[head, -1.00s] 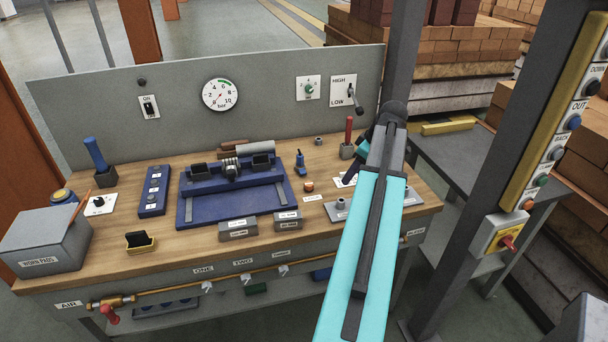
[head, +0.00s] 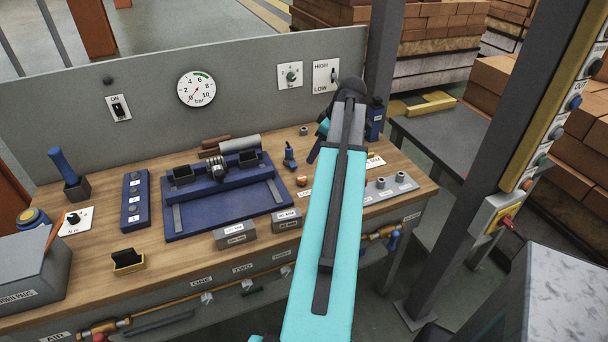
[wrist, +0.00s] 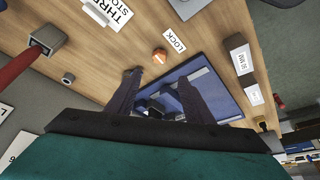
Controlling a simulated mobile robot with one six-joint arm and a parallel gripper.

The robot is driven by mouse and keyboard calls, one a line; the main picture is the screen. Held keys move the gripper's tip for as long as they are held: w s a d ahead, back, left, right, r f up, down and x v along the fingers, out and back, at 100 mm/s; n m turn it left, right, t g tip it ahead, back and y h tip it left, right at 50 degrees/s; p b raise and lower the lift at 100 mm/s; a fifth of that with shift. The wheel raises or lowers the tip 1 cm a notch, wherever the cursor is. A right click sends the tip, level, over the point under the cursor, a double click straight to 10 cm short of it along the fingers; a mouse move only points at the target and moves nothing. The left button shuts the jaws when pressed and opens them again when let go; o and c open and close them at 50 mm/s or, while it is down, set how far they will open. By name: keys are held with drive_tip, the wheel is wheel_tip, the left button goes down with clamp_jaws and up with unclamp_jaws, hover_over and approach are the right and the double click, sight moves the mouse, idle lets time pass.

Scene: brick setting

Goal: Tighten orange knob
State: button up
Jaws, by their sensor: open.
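The small orange knob (head: 304,181) stands on the wooden bench, right of the blue fixture and by the LOCK label. It also shows in the wrist view (wrist: 160,55), above the fingers in the picture, next to the LOCK label (wrist: 175,41). My gripper (wrist: 158,95) is open, its two dark fingers apart, with nothing held between them. The knob is beyond the fingertips and not touched. In the head view my gripper is mostly hidden by my arm, above the bench's right part.
The blue fixture (head: 180,228) fills the bench's middle, with grey blocks (head: 236,235) at its front. A small blue device (head: 289,155) stands behind the knob. The wrist view shows a red handle (wrist: 16,69) in a grey socket. Grey posts (head: 381,182) stand right of the knob.

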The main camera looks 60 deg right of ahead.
sight(302, 178)
drive_tip(key=shift+d+f, duration=0.1)
drive_tip(key=shift+f, duration=0.05)
drive_tip(key=shift+p+x, duration=2.05)
drive_tip(key=shift+x, duration=4.7)
drive_tip(key=shift+s, duration=0.1)
drive_tip(key=c, duration=1)
drive_tip(key=shift+c, duration=0.2)
